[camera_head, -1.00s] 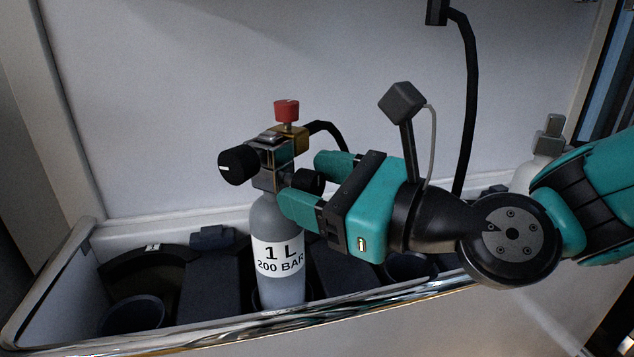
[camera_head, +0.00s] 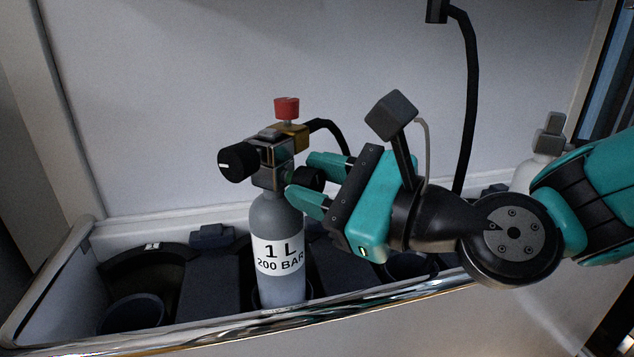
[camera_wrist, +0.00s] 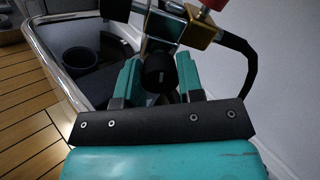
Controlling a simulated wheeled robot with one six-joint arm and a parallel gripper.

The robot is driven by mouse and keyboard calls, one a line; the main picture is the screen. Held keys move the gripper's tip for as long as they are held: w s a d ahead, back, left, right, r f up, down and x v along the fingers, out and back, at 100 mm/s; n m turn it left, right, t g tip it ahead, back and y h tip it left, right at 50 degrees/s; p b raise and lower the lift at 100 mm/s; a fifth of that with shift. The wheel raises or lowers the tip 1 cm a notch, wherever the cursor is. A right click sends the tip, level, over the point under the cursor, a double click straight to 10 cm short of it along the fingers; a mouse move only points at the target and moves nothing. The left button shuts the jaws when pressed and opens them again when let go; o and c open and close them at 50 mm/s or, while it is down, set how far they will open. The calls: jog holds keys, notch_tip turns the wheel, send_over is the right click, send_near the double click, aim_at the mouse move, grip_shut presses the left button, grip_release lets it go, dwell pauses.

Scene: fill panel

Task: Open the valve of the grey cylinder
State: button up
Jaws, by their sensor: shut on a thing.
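The grey cylinder (camera_head: 279,235), labelled "1 L 200 BAR", stands upright in a holder. Its head carries a black knob (camera_head: 238,163) on the left, a red knob (camera_head: 287,108) on top of a brass block, and a black valve knob (camera_head: 309,178) on the right. My gripper (camera_head: 310,182) comes from the right with its teal fingers on either side of the right valve knob, shut on it. In the wrist view the valve knob (camera_wrist: 159,72) sits between the two fingers, with a small white mark on its face. The cylinder body is mostly hidden there.
The cylinder stands in a trough with a shiny front rim (camera_head: 210,333) and dark empty round holders (camera_head: 135,312). A black hose runs from the brass block behind my gripper. A white bottle (camera_head: 540,165) stands at the right. A pale wall (camera_head: 180,100) is close behind.

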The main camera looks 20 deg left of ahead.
jog(key=n+b, duration=0.1)
jog(key=n, duration=0.3)
jog(key=shift+f+n, duration=0.1)
jog(key=shift+n, duration=0.2)
jog(key=n+b, duration=0.1)
jog(key=n, duration=0.2)
jog(key=shift+n+b, duration=0.4)
jog(key=n+b, duration=0.2)
jog(key=n, duration=0.2)
jog(key=shift+f+n+g, duration=0.1)
jog(key=shift+n+g, duration=0.2)
jog(key=shift+n, duration=0.1)
jog(key=n+b, duration=0.3)
jog(key=n, duration=0.1)
jog(key=shift+f+n+y, duration=0.1)
jog(key=shift+n+y, duration=0.2)
jog(key=n+b, duration=0.3)
jog(key=n, duration=0.1)
jog(key=shift+n+g+b, duration=0.3)
jog(key=shift+n, duration=0.1)
jog(key=n+b, duration=0.3)
jog(key=n, duration=0.1)
jog(key=shift+n, duration=0.3)
jog(key=n+b, duration=0.4)
jog(key=n, duration=0.1)
jog(key=shift+w, duration=0.1)
jog(key=shift+n+b, duration=1)
jog(key=shift+n, duration=0.5)
